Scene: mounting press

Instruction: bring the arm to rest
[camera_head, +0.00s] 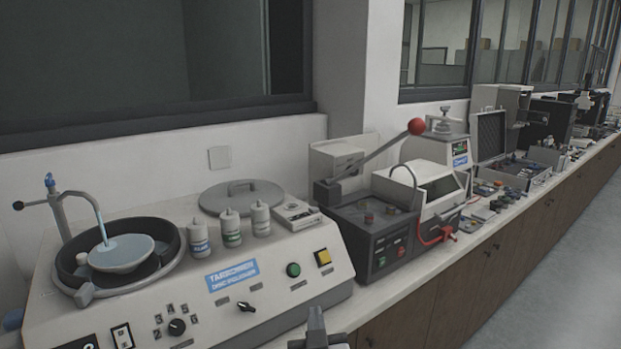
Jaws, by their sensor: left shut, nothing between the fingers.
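My left gripper (316,320) shows at the bottom edge, just right of the middle. Its fingers are shut and hold nothing. It is in front of the grinder's front right corner and apart from the machines. Most of my left arm is out of the picture. My right gripper is not in view. The mounting press (375,235) is a dark box farther back on the bench, with a long lever slanting up to the right to a red ball (417,127).
A white grinder (200,305) with a round basin and a water tap fills the left. Several small bottles, a round lid (241,197) and a small box stand on it. A white-hooded machine (425,185) is beside the press. More equipment lines the bench to the right. The floor (560,270) is clear.

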